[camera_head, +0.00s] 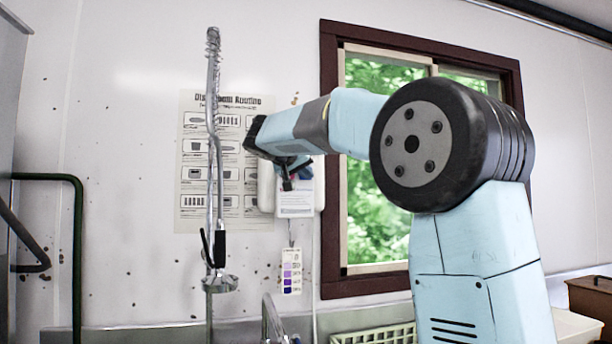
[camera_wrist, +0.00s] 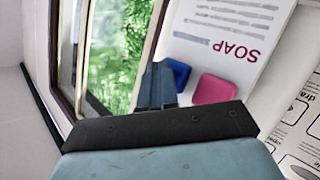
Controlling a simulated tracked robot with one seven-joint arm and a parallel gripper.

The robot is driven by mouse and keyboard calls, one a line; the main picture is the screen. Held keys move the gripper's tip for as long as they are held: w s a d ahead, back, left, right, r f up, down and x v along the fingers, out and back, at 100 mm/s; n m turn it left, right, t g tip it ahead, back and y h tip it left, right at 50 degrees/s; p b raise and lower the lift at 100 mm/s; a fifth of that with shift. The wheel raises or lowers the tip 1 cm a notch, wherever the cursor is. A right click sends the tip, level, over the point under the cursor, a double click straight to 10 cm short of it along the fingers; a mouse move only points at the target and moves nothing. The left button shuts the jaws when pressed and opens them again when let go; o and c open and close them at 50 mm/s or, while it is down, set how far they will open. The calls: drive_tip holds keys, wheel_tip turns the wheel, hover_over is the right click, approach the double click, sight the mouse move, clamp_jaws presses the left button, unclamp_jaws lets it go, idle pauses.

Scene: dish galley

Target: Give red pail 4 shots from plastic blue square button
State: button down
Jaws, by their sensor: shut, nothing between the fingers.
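A white dispenser panel lettered SOAP (camera_wrist: 225,35) carries a blue square button (camera_wrist: 179,72) and a pink square button (camera_wrist: 214,90) in the wrist view. My gripper (camera_wrist: 158,70) is shut and empty, its fingertips beside the blue button and partly overlapping its edge. I cannot tell whether they touch it. In the head view my gripper (camera_head: 288,184) is in front of the white dispenser (camera_head: 296,207) on the wall, and the buttons are hidden there. No red pail shows in either view.
A metal spray tap (camera_head: 213,150) hangs left of the dispenser, before a wall poster (camera_head: 195,215). A dark-framed window (camera_head: 330,110) is to the right. A colour strip (camera_head: 291,272) hangs below. A pale green rack (camera_head: 375,336) and a faucet (camera_head: 270,318) show at the bottom.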

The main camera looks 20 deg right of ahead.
drive_tip(key=shift+w, duration=0.45)
idle(0.6)
drive_tip(key=shift+s, duration=1.2)
drive_tip(key=s, duration=0.5)
idle(0.9)
drive_tip(key=s+f+n+g+y, duration=0.3)
drive_tip(key=s+f+y, duration=0.7)
drive_tip(key=s+f, duration=2.3)
drive_tip(key=shift+s+d+f+g, duration=0.4)
drive_tip(key=shift+f+g, duration=0.4)
drive_tip(key=shift+g, duration=0.2)
